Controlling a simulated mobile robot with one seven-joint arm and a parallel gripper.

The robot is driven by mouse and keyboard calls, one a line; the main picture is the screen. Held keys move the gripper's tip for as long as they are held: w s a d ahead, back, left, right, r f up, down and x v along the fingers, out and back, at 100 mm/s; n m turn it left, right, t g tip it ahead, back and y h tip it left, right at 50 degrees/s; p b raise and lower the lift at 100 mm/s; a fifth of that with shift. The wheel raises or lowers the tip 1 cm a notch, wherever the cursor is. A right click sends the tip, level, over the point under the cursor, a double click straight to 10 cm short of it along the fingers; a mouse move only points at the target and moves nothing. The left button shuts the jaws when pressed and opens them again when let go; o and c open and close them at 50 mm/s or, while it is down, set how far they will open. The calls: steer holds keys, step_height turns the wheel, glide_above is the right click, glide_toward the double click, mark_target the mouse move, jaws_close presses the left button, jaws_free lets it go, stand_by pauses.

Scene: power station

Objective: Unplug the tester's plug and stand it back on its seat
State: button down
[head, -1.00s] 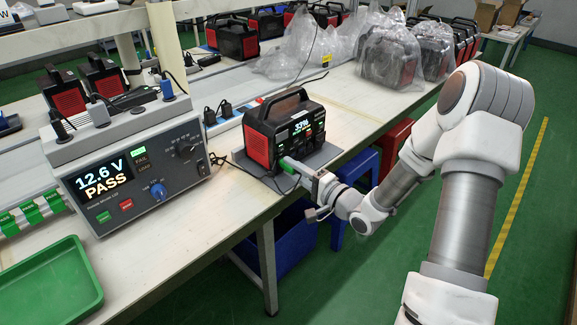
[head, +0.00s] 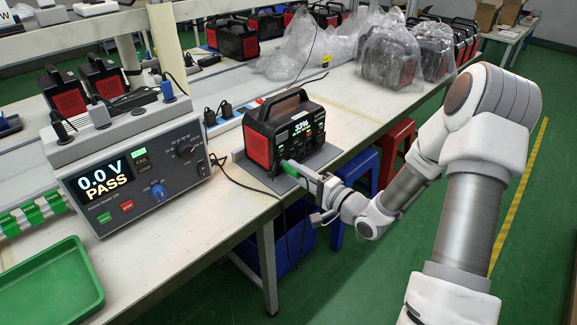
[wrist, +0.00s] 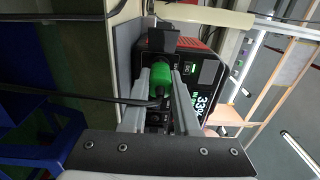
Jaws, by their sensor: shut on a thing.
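The tester (head: 165,165) stands at left on the bench. Its screen reads 0.0 V and PASS. The power station (head: 285,130), black and red with a lit display, sits on a grey pad at the bench edge. My gripper (head: 298,172) is at its front lower side. In the wrist view my gripper (wrist: 158,88) is shut on a green plug (wrist: 160,73) with a dark cable. The plug faces the power station's front (wrist: 190,65); whether a small gap separates them is hard to tell. I cannot make out the plug's seat.
A green tray (head: 50,285) lies at the bench's front left. Black cable (head: 240,182) runs along the bench from the tester. A blue stool (head: 360,170) and a red stool (head: 397,145) stand below the bench edge. Bagged power stations (head: 390,60) stand farther back.

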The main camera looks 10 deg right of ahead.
steer(key=v, duration=0.2)
steer(key=shift+s+d+p, duration=0.2)
steer(key=shift+s+p, duration=0.05)
steer(key=shift+p, duration=0.05)
stand_by(0.6)
